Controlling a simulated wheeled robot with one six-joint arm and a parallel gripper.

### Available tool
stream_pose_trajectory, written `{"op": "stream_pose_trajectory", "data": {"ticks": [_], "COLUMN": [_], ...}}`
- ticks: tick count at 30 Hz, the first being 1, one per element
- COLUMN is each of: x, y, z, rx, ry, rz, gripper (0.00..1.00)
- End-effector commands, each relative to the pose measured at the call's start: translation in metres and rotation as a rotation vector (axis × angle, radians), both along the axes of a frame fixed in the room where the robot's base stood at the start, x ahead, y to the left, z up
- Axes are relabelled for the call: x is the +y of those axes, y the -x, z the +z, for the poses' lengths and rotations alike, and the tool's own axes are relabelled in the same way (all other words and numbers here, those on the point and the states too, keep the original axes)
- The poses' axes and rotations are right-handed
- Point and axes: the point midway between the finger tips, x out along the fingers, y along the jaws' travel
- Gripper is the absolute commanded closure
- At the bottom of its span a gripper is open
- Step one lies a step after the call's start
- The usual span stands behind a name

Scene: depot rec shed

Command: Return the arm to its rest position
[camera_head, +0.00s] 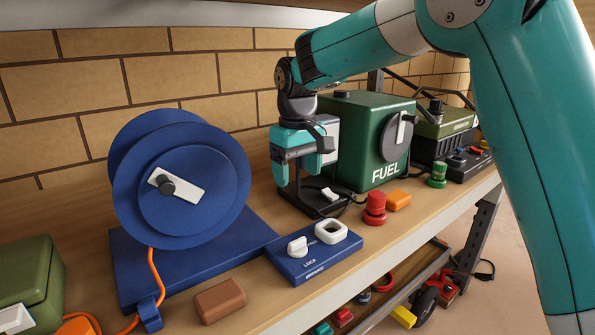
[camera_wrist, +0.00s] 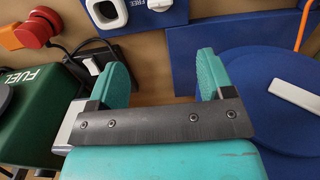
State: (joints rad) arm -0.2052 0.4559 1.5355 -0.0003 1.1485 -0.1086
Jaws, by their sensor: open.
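My arm (camera_head: 365,48) reaches in from the upper right over the shelf. My gripper (camera_head: 295,168) points down above the shelf, between the blue reel (camera_head: 208,205) and the green FUEL can (camera_head: 370,135). In the wrist view my gripper (camera_wrist: 160,75) has its two teal fingers well apart, with nothing held between them. Bare wooden shelf and part of a blue base plate show past the fingers.
A blue panel (camera_head: 345,254) with a white knob and a white ring stands in front. A red knob (camera_head: 375,208), an orange block (camera_head: 398,200) and a brown block (camera_head: 220,300) lie along the front edge. A brick wall (camera_head: 70,85) closes the back.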

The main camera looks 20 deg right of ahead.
Motion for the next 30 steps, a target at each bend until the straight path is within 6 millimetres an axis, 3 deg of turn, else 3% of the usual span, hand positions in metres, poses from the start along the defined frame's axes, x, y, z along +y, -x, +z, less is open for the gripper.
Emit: {"op": "stream_pose_trajectory", "data": {"ticks": [11, 15, 17, 22, 27, 30], "x": [0.0, 0.003, 0.007, 0.023, 0.037, 0.043], "y": [0.0, 0.018, 0.038, 0.132, 0.23, 0.271], "z": [0.0, 0.005, 0.01, 0.016, 0.007, -0.001], "rx": [0.0, -0.01, -0.017, -0.045, -0.059, -0.059], "ry": [0.0, -0.016, -0.035, -0.135, -0.258, -0.313], "rz": [0.0, 0.026, 0.053, 0.164, 0.25, 0.28], "gripper": [0.26, 0.26, 0.26, 0.26, 0.26, 0.26]}}
